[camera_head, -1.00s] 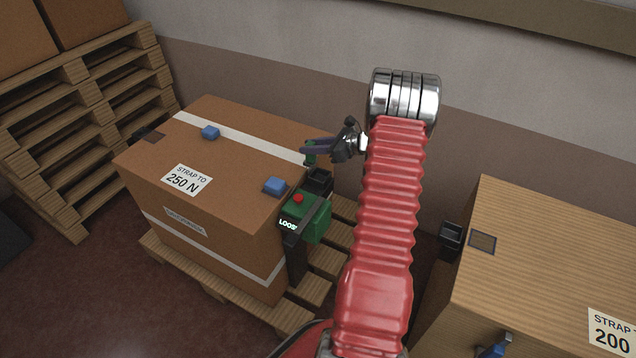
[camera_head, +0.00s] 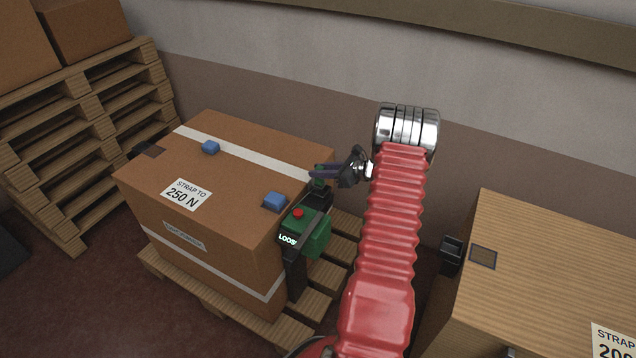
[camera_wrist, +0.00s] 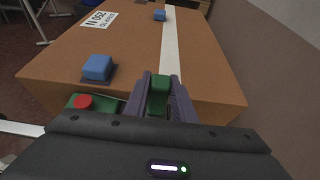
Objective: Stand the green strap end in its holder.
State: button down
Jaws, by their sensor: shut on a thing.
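My gripper (camera_head: 328,172) is shut on the green strap end (camera_wrist: 158,96), which shows between the two dark fingers in the wrist view. In the head view the strap end (camera_head: 319,182) hangs just below the fingers, partly hidden by them. A black open-topped cup (camera_head: 322,197), likely the holder, sits at the near right side of the brown carton, behind the green tensioner. The strap end is above this cup in the picture. I cannot tell whether its lower end is inside. The cup is hidden in the wrist view.
The green tensioner (camera_head: 316,236) has a red button (camera_head: 298,213) and a display reading "LOOS". The brown carton (camera_head: 240,180) carries a white strap (camera_head: 240,150) and two blue blocks. A wooden crate (camera_head: 560,260) with a black cup (camera_head: 452,250) stands at right. A wall is behind.

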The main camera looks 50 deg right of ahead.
aim_at(323, 180)
jog(key=shift+f, duration=0.25)
jog(key=shift+f, duration=1.9)
jog(key=c, duration=1.5)
grip_release()
jog(key=shift+f, duration=0.1)
jog(key=v, duration=1.2)
